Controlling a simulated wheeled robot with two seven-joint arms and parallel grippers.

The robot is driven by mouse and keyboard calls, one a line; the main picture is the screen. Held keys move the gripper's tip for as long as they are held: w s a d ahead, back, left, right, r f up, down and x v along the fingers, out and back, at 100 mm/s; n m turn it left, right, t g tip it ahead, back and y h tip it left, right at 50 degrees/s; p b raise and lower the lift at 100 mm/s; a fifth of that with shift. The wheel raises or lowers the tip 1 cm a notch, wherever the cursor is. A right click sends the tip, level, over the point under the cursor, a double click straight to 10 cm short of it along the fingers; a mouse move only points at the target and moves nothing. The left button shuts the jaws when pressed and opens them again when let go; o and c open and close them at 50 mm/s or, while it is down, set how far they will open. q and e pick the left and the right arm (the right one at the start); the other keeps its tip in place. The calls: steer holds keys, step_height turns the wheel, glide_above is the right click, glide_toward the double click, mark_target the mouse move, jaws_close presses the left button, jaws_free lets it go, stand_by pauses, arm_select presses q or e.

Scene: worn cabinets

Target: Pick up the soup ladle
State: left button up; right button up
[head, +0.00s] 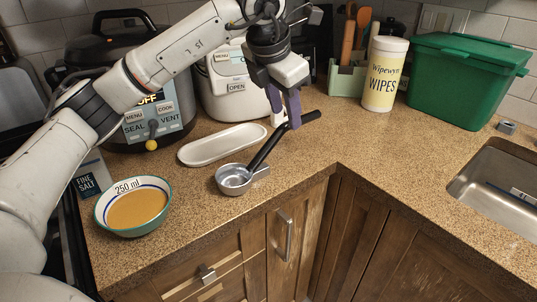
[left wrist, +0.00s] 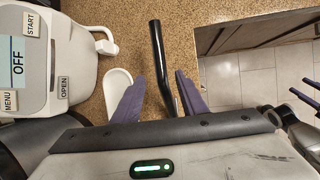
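The soup ladle has a silver bowl (head: 235,179) resting on the counter and a black handle (head: 266,148) slanting up to the right. My left gripper (head: 286,122) is open above the handle's upper part, pointing down. In the left wrist view the handle (left wrist: 158,55) runs between the two purple fingers of my left gripper (left wrist: 157,88), nearer the right finger; contact cannot be told. The ladle bowl is hidden there. Purple fingertips of my right gripper (left wrist: 304,91) show apart at the right edge of the left wrist view; it is outside the head view.
A white spoon rest (head: 222,145) lies behind the ladle. A bowl of orange soup (head: 137,209) stands at the front left. A pressure cooker (head: 115,65), white appliance (head: 222,95), wipes tub (head: 385,75) and green bin (head: 462,85) stand behind. The front counter edge and sink (head: 495,190) are right.

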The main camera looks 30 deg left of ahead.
mark_target(286, 123)
arm_select(q)
steer(key=x, duration=0.3)
steer(key=shift+s+f, duration=0.3)
steer(key=p+x, duration=0.1)
steer(key=x, duration=0.4)
steer(key=shift+w+f, duration=0.15)
steer(key=shift+f, duration=0.25)
jaws_close()
